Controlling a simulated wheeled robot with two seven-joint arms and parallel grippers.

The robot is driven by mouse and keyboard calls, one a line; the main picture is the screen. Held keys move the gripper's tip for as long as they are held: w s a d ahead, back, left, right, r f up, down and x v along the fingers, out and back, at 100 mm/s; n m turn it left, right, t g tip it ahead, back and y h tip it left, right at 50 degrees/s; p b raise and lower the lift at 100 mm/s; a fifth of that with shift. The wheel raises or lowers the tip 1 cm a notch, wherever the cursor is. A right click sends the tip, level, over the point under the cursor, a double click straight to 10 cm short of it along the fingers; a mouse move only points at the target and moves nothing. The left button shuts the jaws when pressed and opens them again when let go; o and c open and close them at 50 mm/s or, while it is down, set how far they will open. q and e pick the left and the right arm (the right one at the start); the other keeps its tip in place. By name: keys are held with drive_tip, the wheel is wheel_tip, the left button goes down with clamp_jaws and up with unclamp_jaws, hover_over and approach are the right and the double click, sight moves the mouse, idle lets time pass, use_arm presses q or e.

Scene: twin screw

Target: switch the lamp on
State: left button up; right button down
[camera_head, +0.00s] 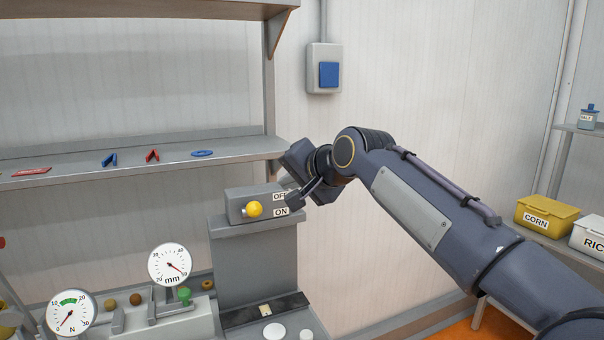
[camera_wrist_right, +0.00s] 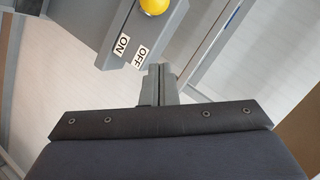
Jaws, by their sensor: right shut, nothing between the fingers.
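The lamp is a yellow dome (camera_head: 254,209) on the front of a grey box (camera_head: 236,207) that sits on a grey pedestal. An OFF label (camera_head: 279,197) is above an ON label (camera_head: 280,211) at the box's right end. The dome (camera_wrist_right: 154,5) and both labels also show in the right wrist view. My right gripper (camera_head: 294,200) is shut and empty, with its fingertips close to the labelled end of the box; I cannot tell if they touch it. In the right wrist view its fingers (camera_wrist_right: 159,84) point towards that end. The switch lever is not visible. My left gripper is out of view.
A shelf (camera_head: 225,165) with small red and blue parts runs behind on the left. Two dial gauges (camera_head: 170,264) stand at front left. A wall box with a blue panel (camera_head: 329,74) hangs above. CORN (camera_head: 546,215) and RICE bins sit at right.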

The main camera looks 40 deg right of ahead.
sight(252, 210)
drive_tip(key=a+f, duration=0.1)
drive_tip(key=w+a+f, duration=0.1)
drive_tip(key=a+f, duration=0.1)
drive_tip(key=shift+w+a, duration=0.15)
drive_tip(key=shift+w, duration=0.25)
